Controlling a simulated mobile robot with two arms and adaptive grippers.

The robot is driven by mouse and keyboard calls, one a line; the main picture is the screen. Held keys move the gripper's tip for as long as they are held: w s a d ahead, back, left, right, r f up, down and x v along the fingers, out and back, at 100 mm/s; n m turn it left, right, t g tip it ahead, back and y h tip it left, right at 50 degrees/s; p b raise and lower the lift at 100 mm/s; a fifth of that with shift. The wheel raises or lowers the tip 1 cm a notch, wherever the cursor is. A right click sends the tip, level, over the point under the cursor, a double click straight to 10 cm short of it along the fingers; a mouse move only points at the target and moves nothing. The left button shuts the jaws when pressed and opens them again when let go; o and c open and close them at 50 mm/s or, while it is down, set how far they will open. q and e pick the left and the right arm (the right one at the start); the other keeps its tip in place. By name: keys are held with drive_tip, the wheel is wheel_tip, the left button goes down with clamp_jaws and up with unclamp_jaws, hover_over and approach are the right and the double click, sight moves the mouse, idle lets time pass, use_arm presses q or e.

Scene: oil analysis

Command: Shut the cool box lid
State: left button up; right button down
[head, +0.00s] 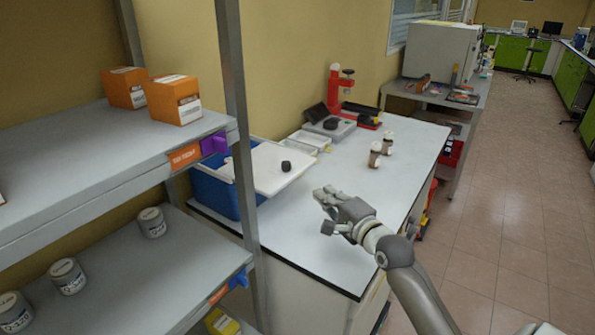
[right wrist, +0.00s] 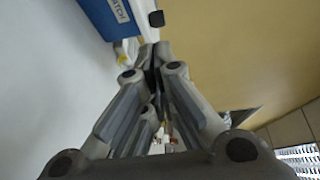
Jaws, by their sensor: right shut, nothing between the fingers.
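The blue cool box (head: 212,194) stands at the near left end of the white bench, partly hidden by the shelf post. Its white lid (head: 262,162) with a black knob (head: 286,166) looks slanted and sticks out to the right past the box; exactly how it meets the rim is hard to tell. My right gripper (head: 322,195) is shut and empty above the bench, to the right of the lid and apart from it. In the right wrist view the shut fingertips (right wrist: 152,47) point toward the blue box (right wrist: 106,17) and black knob (right wrist: 156,18). My left gripper is not in view.
A grey shelf (head: 110,158) with orange boxes (head: 173,99) and grey tubs (head: 151,222) stands at the left, its post close before the cool box. White trays (head: 310,141), a red device (head: 335,92) and brown bottles (head: 375,155) stand farther back. The bench's near right part is clear.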

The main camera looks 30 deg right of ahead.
drive_tip(key=w+p, duration=0.2)
drive_tip(key=w, duration=1.1)
drive_tip(key=shift+w+d+f, duration=0.15)
drive_tip(key=shift+w+d, duration=0.25)
drive_tip(key=shift+d, duration=0.05)
